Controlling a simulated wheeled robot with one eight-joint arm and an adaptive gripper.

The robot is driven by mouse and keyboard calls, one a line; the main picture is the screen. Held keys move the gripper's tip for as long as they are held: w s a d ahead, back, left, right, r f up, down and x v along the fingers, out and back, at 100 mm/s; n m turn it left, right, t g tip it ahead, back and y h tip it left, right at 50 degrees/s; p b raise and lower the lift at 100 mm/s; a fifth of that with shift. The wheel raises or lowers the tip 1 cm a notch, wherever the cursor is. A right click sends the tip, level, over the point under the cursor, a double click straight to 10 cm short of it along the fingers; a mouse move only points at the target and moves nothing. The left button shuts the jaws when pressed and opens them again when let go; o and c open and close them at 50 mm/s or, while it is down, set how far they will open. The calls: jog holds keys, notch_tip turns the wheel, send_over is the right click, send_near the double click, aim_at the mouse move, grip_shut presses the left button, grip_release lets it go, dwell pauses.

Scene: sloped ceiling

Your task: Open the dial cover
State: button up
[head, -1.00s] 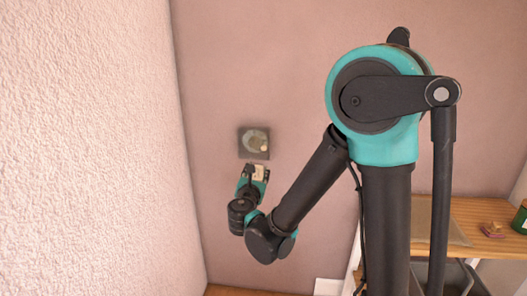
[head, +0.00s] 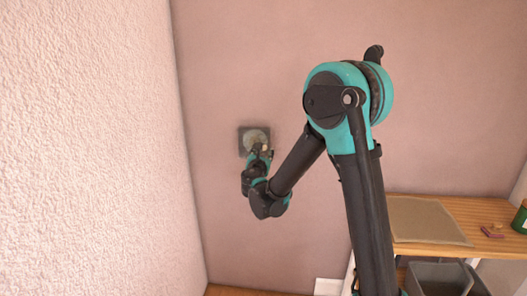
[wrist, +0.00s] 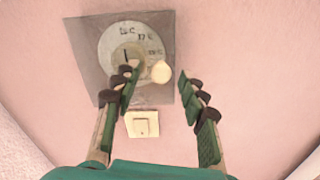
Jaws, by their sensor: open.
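The dial cover (wrist: 92,52) is a square, grey, see-through panel on the pink wall. A round pale dial (wrist: 138,35) with markings shows behind it, and a small round cream knob (wrist: 161,72) sits near its lower right. In the head view the cover (head: 243,148) is a dark square on the wall. My gripper (wrist: 155,74) is open, with its fingers to either side of the knob in the wrist view. The left finger overlaps the dial in that picture. I cannot tell whether either finger touches the knob. In the head view my gripper (head: 262,153) hides the cover's lower right.
A cream wall switch (wrist: 142,124) is below the cover. A textured white wall (head: 90,150) rises at the left. At the right, a wooden shelf (head: 482,212) holds a mat (head: 425,221) and a green jar (head: 521,217), with a grey bin (head: 445,277) below.

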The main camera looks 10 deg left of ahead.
jog(key=shift+w+d, duration=0.1)
jog(key=shift+w, duration=0.4)
grip_shut()
